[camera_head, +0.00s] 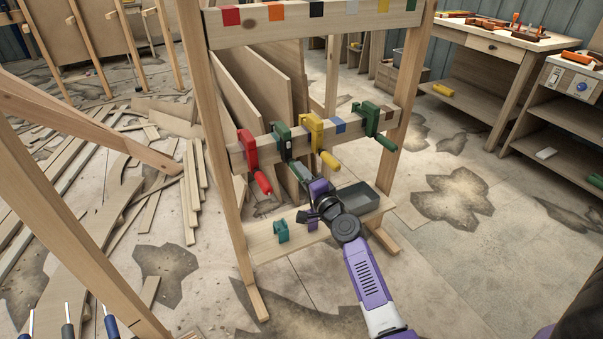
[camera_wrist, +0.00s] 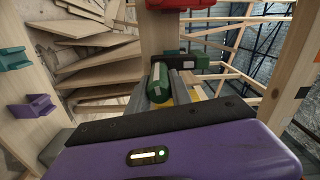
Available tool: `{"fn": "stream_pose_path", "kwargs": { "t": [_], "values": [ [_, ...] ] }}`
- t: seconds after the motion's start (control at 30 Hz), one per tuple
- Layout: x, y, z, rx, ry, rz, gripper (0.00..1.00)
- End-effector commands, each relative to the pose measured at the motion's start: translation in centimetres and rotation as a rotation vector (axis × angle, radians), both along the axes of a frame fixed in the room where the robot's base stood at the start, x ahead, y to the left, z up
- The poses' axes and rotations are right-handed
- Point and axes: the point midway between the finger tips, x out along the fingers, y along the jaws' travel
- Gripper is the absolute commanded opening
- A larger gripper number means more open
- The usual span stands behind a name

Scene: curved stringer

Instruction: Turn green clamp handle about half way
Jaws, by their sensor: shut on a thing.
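A row of clamps hangs on the rack's middle rail (camera_head: 265,148). My gripper (camera_head: 306,186) is below the rail at this green clamp's handle, partly hidden by my own wrist. In the wrist view, the green handle (camera_wrist: 157,80) with pale marks points toward the camera between my gripper's grey fingers (camera_wrist: 164,88). The fingers are shut on it.
A dark green clamp (camera_head: 368,118) hangs farther right on the rail. Below, a shelf (camera_head: 268,244) carries a teal piece (camera_head: 281,231) and a grey tray (camera_head: 358,196), close to my wrist. Wooden uprights (camera_head: 205,110) flank the rack. Loose boards lie on the left floor.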

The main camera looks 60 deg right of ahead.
Motion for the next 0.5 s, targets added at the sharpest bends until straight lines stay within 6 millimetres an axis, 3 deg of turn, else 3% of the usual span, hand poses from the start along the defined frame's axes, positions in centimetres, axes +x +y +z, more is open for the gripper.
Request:
{"fn": "stream_pose_path", "kwargs": {
  "t": [0.5],
  "values": [
    [-0.01,0.0,-0.12,0.145,-0.088,0.0,0.0]
  ]
}}
